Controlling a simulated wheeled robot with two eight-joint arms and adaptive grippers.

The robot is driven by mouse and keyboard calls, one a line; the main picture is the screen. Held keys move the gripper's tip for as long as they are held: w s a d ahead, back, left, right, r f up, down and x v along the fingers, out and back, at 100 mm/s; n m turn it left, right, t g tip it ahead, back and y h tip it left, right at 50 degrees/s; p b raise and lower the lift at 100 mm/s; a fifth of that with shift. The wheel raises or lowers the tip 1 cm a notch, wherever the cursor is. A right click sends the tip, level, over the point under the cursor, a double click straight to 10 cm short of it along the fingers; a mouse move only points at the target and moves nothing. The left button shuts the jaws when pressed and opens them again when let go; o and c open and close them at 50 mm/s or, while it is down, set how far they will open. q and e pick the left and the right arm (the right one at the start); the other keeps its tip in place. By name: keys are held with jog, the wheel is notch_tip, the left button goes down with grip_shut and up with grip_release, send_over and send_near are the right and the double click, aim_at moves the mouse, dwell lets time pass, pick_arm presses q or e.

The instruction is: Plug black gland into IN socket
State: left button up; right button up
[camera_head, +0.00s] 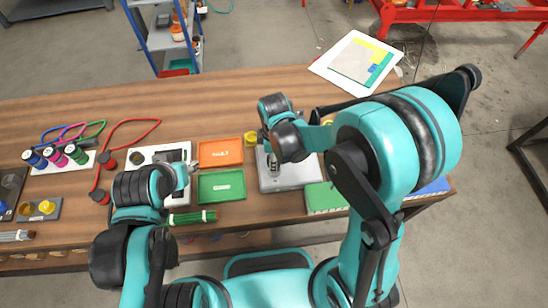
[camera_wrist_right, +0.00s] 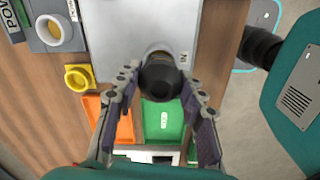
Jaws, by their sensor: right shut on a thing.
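The black gland (camera_wrist_right: 162,78) is between the fingertips of my right gripper (camera_wrist_right: 160,82) in the right wrist view, seen end-on. It is over the near edge of a light grey box (camera_wrist_right: 118,30), close beside the "IN" label (camera_wrist_right: 184,57). The gland covers the socket, so I cannot tell whether it is inserted. In the head view the grey box (camera_head: 296,180) is right of the trays, with my right gripper (camera_head: 273,166) over it, largely hidden by my wrist. My left gripper (camera_head: 186,171) is over a white panel (camera_head: 148,155); its opening is unclear.
An orange tray (camera_head: 220,150) and a green tray (camera_head: 232,187) lie left of the box. A yellow fitting (camera_head: 250,138) stands by its upper left corner. Coloured cable plugs (camera_head: 60,155) stand at the far left. A white board (camera_head: 355,62) lies at the back edge.

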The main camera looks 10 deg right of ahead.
jog(key=shift+f+b, duration=1.3)
jog(key=shift+f, duration=0.15)
jog(key=o, duration=1.4)
jog(key=shift+c, duration=0.2)
jog(key=shift+r, duration=0.1)
notch_tip(320, 180, up, 12)
jog(key=shift+f, duration=0.1)
jog(key=shift+d, duration=0.1)
